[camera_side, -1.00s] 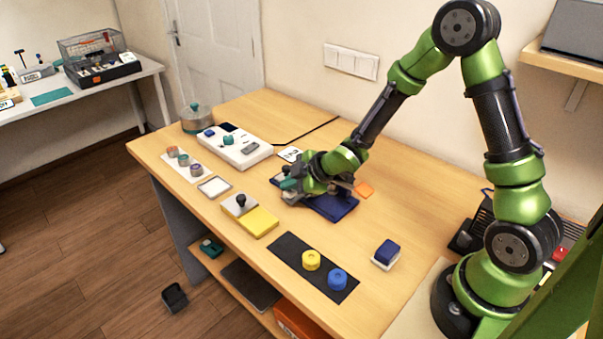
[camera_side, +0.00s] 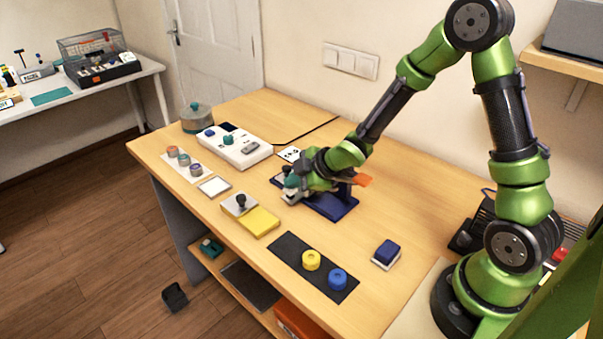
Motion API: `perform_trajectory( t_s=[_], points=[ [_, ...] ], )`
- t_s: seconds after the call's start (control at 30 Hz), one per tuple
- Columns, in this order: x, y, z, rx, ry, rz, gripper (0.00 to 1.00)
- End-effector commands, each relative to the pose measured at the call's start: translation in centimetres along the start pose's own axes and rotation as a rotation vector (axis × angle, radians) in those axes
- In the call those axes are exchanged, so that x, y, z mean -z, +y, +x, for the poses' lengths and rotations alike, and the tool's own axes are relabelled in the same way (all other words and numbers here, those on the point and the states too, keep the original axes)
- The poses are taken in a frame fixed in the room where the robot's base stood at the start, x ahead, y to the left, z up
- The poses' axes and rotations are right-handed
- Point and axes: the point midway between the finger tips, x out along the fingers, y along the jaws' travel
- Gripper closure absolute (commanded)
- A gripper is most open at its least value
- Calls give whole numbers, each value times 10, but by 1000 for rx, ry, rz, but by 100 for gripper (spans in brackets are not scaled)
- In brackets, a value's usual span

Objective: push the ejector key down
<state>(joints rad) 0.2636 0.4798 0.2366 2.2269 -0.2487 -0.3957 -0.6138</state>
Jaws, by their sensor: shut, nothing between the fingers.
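A dark blue stand (camera_side: 335,206) sits on the table under and beside my gripper. An orange piece (camera_side: 363,180) sticks out at the stand's right side, and it may be the ejector key, but I cannot tell for sure. My gripper (camera_side: 291,197) is shut, low over the left end of the stand. The wrist hides much of the stand's upper part. I cannot tell whether the fingertips touch anything.
A white panel with knobs (camera_side: 240,151) stands behind on the left. A yellow block (camera_side: 259,223) lies in front of the gripper, beside a plate with a black knob (camera_side: 240,201). A black mat (camera_side: 290,250) carries yellow and blue rings.

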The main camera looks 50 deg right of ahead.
Motion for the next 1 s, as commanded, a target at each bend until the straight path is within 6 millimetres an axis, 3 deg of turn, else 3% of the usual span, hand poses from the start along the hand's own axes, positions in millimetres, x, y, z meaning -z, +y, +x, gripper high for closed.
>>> perform_trajectory(
  t_s=[0.03, 0.47, 1.0],
  points=[
    [-10, 5, -4, -5, -22, 14, 100],
    [-6, 9, -10, -9, -19, 10, 100],
    [22, 32, -41, -10, -8, 3, 100]
  ],
)
